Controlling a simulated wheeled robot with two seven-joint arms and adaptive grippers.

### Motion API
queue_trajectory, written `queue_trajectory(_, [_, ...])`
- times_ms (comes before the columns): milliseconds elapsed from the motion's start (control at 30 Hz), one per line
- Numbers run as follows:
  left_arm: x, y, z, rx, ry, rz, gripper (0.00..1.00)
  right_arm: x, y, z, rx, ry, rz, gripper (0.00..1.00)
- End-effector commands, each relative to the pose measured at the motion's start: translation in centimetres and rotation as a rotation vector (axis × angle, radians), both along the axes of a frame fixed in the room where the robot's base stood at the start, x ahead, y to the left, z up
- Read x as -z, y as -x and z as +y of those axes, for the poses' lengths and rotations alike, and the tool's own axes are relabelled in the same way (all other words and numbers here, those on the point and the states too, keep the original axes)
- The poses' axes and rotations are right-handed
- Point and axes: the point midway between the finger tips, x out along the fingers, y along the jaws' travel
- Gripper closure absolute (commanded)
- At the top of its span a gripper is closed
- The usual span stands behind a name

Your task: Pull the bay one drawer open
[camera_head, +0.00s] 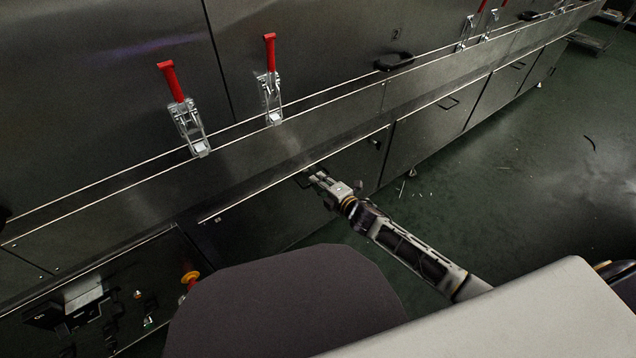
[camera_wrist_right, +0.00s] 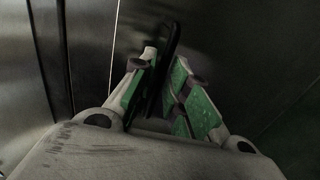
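The drawer front (camera_head: 262,218) is a dark metal panel low in the machine's side, with a bright line along its top edge. In the right wrist view, the handle (camera_wrist_right: 172,42) runs between the two green-padded fingers of the right gripper (camera_wrist_right: 166,66). The fingertips are close together on either side of the bar and look closed on it. My left gripper is not in view.
Red-handled toggle clamps (camera_head: 188,112) and (camera_head: 271,85) stick out above the drawer, with a black handle (camera_head: 394,61) further right. More handled panels (camera_head: 434,123) continue right. A control panel (camera_head: 90,310) sits lower left. The green floor (camera_head: 520,170) is mostly clear.

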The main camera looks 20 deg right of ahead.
Motion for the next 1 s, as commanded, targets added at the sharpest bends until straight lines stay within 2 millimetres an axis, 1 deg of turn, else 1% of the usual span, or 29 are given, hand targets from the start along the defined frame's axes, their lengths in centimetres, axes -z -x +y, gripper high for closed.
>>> queue_trajectory(200, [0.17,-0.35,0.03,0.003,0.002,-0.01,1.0,0.19,-0.79,0.28,0.0,0.0,0.0,0.83])
queue_trajectory(567, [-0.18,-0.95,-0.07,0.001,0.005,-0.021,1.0,0.16,-0.92,0.32,0.0,0.0,0.0,0.83])
queue_trajectory(700, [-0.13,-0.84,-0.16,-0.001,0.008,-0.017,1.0,0.15,-0.91,0.32,0.0,0.0,0.0,1.0])
queue_trajectory(1000, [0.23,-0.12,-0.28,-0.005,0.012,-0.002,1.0,0.18,-0.9,0.32,0.0,0.0,0.001,1.0])
